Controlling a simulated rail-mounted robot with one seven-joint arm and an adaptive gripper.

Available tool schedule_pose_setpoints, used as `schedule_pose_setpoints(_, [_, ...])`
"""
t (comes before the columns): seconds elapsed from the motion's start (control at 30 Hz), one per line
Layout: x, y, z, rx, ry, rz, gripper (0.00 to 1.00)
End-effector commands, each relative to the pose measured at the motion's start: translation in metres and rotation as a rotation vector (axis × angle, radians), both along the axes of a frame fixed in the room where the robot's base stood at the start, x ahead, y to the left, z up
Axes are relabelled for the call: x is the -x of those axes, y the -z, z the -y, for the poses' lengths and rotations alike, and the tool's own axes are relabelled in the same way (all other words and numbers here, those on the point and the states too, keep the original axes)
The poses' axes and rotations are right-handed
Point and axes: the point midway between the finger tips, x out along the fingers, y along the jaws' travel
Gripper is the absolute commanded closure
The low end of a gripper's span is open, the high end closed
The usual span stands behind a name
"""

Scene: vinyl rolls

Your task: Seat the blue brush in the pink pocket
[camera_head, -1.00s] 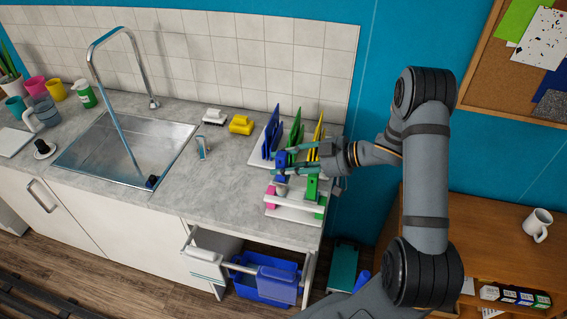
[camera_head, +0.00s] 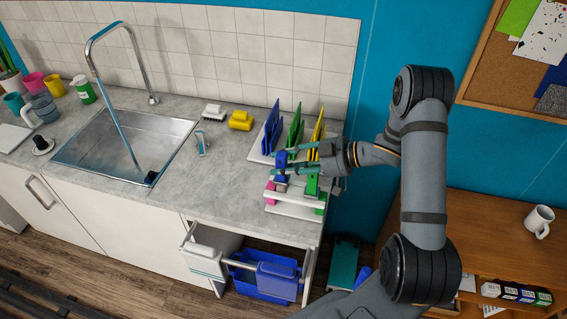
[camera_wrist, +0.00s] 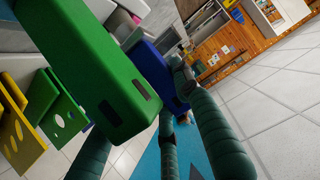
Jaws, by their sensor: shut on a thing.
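In the head view my gripper (camera_head: 280,163) is shut on the blue brush (camera_head: 280,157), over the left part of the white rack at the counter's right end. The pink pocket (camera_head: 270,187) is at the rack's left end, just below and slightly left of the brush. I cannot tell whether the brush's lower end is inside it or beside it. In the wrist view the blue brush (camera_wrist: 147,58) shows at my teal fingertips (camera_wrist: 178,75), partly hidden by a large green block (camera_wrist: 100,75). A little pink (camera_wrist: 137,18) shows beyond.
A green item (camera_head: 312,184) stands in the rack just right of my gripper. Blue, green and yellow boards (camera_head: 294,130) stand upright close behind. White (camera_head: 213,112) and yellow (camera_head: 240,121) brushes lie back left.

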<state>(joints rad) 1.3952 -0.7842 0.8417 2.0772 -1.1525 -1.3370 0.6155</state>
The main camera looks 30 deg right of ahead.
Motion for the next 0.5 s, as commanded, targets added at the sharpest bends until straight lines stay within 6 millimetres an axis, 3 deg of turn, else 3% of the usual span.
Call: schedule_pose_setpoints(0.5, [0.000,0.022,0.000,0.000,0.000,0.000,0.94])
